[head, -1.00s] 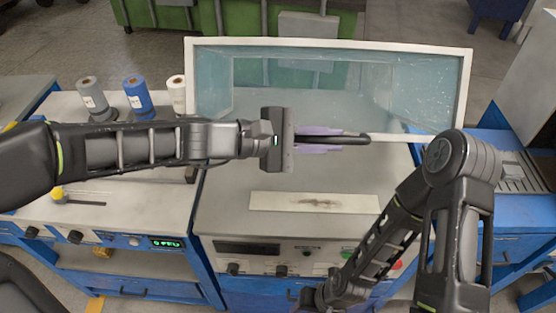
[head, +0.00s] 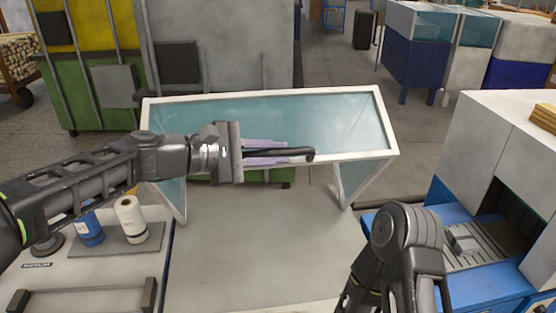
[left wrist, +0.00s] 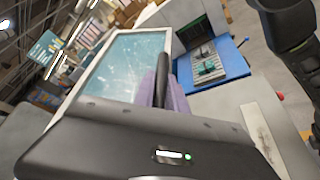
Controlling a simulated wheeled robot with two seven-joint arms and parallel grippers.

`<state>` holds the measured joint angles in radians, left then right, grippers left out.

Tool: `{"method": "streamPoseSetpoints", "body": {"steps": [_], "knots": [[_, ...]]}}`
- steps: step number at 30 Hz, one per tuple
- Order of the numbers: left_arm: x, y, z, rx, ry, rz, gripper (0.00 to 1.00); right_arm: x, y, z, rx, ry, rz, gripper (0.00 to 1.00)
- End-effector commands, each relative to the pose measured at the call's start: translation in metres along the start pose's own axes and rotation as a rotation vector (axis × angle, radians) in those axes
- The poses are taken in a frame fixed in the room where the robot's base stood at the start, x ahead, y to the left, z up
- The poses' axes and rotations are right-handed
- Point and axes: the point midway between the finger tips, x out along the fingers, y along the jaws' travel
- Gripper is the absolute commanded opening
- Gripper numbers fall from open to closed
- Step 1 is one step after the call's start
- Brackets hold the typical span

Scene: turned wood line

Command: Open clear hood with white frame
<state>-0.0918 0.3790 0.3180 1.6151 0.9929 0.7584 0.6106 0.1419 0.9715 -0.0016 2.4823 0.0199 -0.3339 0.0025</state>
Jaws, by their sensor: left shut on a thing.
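The clear hood with a white frame (head: 330,118) is raised and tilted over the grey bench top (head: 265,255) in the head view, with open space under its front edge. A black bar handle (head: 308,153) runs along its front edge. My left gripper (head: 280,152) is shut on this handle, its purple fingers on either side of it. The left wrist view also shows the hood panel (left wrist: 125,62) beyond the purple fingers (left wrist: 165,95). My right arm shows at the lower right of the head view, but its gripper is out of view.
A blue spool (head: 89,228) and a white spool (head: 130,220) stand on the bench at left. A grey machine with a blue base (head: 515,150) stands at right. Green and yellow cabinets (head: 95,55) are behind the hood. The bench top under the hood looks clear.

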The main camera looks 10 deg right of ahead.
Motion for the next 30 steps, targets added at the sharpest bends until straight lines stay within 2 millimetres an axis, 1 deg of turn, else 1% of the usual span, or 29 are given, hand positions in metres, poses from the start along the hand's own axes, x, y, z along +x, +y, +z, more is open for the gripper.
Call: {"method": "streamPoseSetpoints", "body": {"steps": [1, 6, 7, 14, 23, 26, 30], "knots": [[-0.001, 0.001, -0.002, -0.004, 0.005, 0.004, 0.0, 0.0, 0.0, 0.0, 0.0, 0.0, 0.0, 0.36], [-0.001, 0.0, -0.002, -0.004, 0.004, 0.004, 0.0, 0.0, 0.0, 0.0, 0.0, 0.0, 0.0, 0.36], [-0.001, 0.0, -0.002, -0.004, 0.004, 0.003, 0.18, 0.0, 0.0, 0.0, 0.0, 0.0, 0.0, 0.36], [0.0, 0.0, -0.001, -0.002, 0.002, 0.001, 0.37, 0.0, 0.0, 0.0, 0.0, 0.001, 0.0, 0.36], [-0.001, -0.001, 0.0, 0.0, 0.0, 0.0, 0.38, 0.001, 0.0, 0.0, 0.0, 0.001, 0.0, 0.36], [-0.007, -0.001, -0.001, 0.001, 0.001, 0.001, 0.38, 0.004, 0.001, 0.0, -0.001, 0.001, -0.001, 0.36], [-0.025, -0.002, -0.002, 0.002, 0.003, 0.002, 0.38, 0.011, 0.003, -0.001, -0.001, 0.003, -0.003, 0.36]]}}
